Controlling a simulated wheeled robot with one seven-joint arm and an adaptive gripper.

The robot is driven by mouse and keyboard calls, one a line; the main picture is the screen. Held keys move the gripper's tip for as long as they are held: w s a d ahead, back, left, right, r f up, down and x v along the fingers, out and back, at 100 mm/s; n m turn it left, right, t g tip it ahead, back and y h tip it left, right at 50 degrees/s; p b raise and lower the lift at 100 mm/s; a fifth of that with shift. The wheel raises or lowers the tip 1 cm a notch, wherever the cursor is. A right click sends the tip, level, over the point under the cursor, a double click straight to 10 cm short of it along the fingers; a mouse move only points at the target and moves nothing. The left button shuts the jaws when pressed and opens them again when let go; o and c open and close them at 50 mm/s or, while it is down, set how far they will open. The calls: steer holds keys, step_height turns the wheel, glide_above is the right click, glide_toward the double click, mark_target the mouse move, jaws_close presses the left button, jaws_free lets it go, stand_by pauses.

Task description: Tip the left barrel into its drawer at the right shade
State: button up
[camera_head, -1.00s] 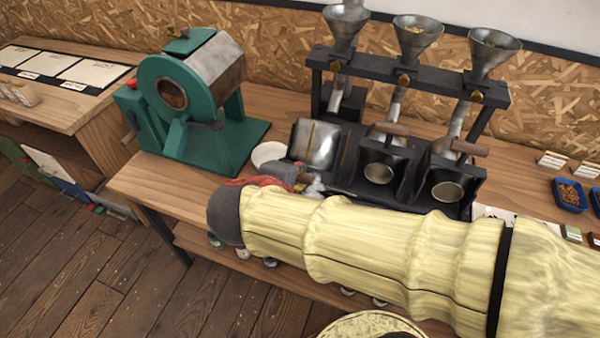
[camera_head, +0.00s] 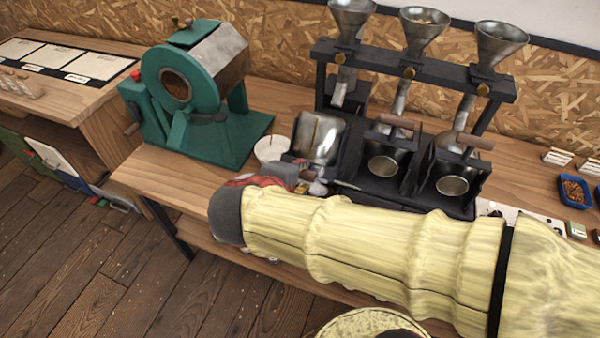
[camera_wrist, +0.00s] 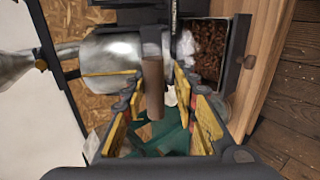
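The left barrel (camera_head: 318,140) is a silver drum at the left end of the black roaster stand. It is tipped over, with its mouth turned out of sight. In the wrist view, the barrel (camera_wrist: 112,48) lies beside its drawer (camera_wrist: 237,65), which holds dark brown beans (camera_wrist: 206,50). A white wisp is at the near edge of the beans. My gripper (camera_wrist: 158,82) has its yellow-padded fingers apart on both sides of the barrel's wooden handle (camera_wrist: 153,90), with gaps visible. In the head view my gripper (camera_head: 303,183) is partly hidden by my sleeved arm.
Two more barrels (camera_head: 384,165) (camera_head: 453,183) stand to the right, mouths forward, under steel funnels (camera_head: 421,35). A green roaster machine (camera_head: 200,100) is at the left, with a white bowl (camera_head: 270,150) beside it. Shade cards (camera_head: 100,64) lie on the left table. Blue bean trays (camera_head: 574,193) are at the right.

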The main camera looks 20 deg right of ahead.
steer(key=shift+o, duration=0.4)
steer(key=shift+r, duration=0.1)
steer(key=shift+s+a+r, duration=0.2)
steer(key=shift+r, duration=0.05)
steer(key=v, duration=1.1)
steer(key=shift+s, duration=0.1)
steer(key=shift+c, duration=0.4)
stand_by(1.3)
